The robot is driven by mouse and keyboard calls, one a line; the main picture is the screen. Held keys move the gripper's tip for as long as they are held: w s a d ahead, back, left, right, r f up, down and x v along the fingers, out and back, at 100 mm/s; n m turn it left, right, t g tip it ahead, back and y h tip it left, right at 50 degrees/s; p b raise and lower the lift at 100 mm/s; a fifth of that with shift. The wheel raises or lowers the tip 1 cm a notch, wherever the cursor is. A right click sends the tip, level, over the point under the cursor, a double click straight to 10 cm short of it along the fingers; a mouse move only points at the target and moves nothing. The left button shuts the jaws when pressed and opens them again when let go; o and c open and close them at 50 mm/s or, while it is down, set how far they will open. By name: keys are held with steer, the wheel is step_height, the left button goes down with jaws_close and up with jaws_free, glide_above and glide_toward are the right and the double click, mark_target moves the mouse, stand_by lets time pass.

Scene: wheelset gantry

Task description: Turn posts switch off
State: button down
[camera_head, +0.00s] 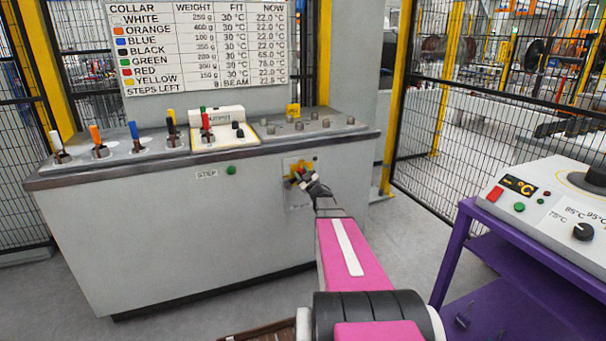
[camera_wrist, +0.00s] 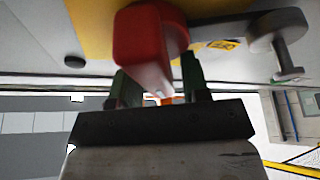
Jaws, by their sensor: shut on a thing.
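A red switch handle (camera_wrist: 150,45) sticks out from a yellow plate (camera_wrist: 92,25) in the wrist view. My gripper (camera_wrist: 160,78) has its two green fingers on either side of the handle and is shut on it. In the head view my gripper (camera_head: 303,181) is at the small panel (camera_head: 298,201) on the console's front face, at its right end. The gripper hides most of the switch there. No label naming the posts is readable.
A grey lever (camera_wrist: 282,45) stands right of the handle in the wrist view. The console (camera_head: 160,240) carries several coloured levers on top and a green STEP button (camera_head: 231,170) on its front. A purple cart (camera_head: 467,225) with a heater stands at right. Floor between is clear.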

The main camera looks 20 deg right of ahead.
steer(key=n+g+y, duration=0.1)
steer(key=n, duration=0.4)
steer(key=a+f+n+g+y, duration=0.1)
steer(key=n, duration=0.2)
steer(key=shift+g+y, duration=0.3)
steer(key=shift+a+f+n+g, duration=0.1)
steer(key=shift+f+n+g, duration=0.25)
steer(key=shift+n, duration=0.65)
steer(key=shift+a+f+n+g, duration=0.1)
steer(key=shift+n+g, duration=0.35)
steer(key=shift+n, duration=0.55)
steer(key=shift+f+n+g, duration=0.25)
steer(key=shift+n+g, duration=0.15)
steer(key=shift+n, duration=0.6)
steer(key=shift+s, duration=0.1)
steer(key=c, duration=1)
jaws_free()
steer(key=shift+o, duration=0.2)
steer(key=v, duration=1)
steer(key=shift+s, duration=0.35)
steer(key=shift+d+r, duration=0.1)
steer(key=shift+d, duration=0.05)
